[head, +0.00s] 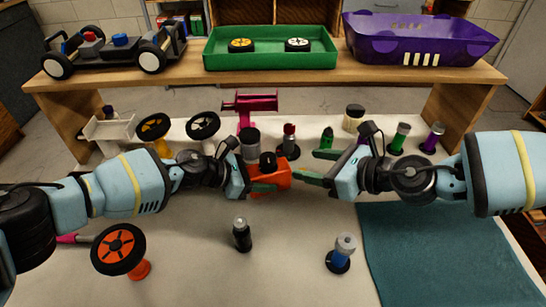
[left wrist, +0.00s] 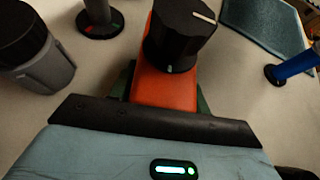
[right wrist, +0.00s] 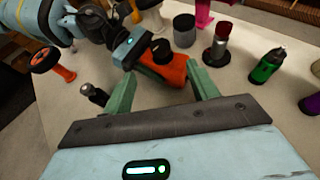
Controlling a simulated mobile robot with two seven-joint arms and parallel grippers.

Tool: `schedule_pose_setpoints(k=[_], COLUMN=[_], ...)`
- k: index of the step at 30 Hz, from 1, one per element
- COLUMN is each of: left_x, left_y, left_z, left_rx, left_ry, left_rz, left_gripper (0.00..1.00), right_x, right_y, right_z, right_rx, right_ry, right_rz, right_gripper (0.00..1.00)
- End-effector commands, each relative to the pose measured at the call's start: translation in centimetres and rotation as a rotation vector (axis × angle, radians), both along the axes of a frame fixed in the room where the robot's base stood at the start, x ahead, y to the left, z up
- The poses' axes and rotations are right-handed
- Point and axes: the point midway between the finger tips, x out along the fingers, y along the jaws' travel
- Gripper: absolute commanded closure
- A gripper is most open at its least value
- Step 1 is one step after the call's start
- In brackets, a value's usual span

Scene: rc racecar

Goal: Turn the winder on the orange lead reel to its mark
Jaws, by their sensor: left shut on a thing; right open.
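The orange lead reel (head: 270,180) is an orange-red body with a black knob-like winder (head: 267,160) on top, at mid-table. My left gripper (head: 258,184) is shut on its body. In the left wrist view the winder (left wrist: 180,38) has a white line on its top, pointing right and slightly down. A small pale mark (left wrist: 170,68) shows low at its near side; whether it is on the winder or body I cannot tell. My right gripper (head: 303,177) is open and empty, just right of the reel. In the right wrist view the reel (right wrist: 170,70) lies beyond its fingers.
A grey jar (right wrist: 184,30) and red-topped post (right wrist: 218,45) stand close behind the reel. A black bottle (head: 242,234) and blue post (head: 341,254) stand in front. A shelf (head: 300,82) holds a green tray (head: 270,61), purple basket (head: 420,42) and car chassis (head: 115,50).

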Motion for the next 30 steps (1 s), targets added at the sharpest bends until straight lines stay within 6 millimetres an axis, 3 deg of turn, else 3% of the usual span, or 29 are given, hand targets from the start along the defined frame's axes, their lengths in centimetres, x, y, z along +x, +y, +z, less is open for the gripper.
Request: schedule_pose_setpoints(k=[18, 30], left_x=[0.0, 0.0], left_y=[0.0, 0.0], left_z=[0.0, 0.0], left_rx=[0.000, 0.000], left_ry=[0.000, 0.000], left_rz=[0.000, 0.000], left_gripper=[0.73, 0.73], right_x=[5.5, 6.7], right_y=[7.1, 8.5], right_z=[-3.8, -4.5], right_rx=[0.002, 0.002], right_ry=[0.002, 0.003], right_rz=[0.002, 0.001], right_gripper=[0.41, 0.41])
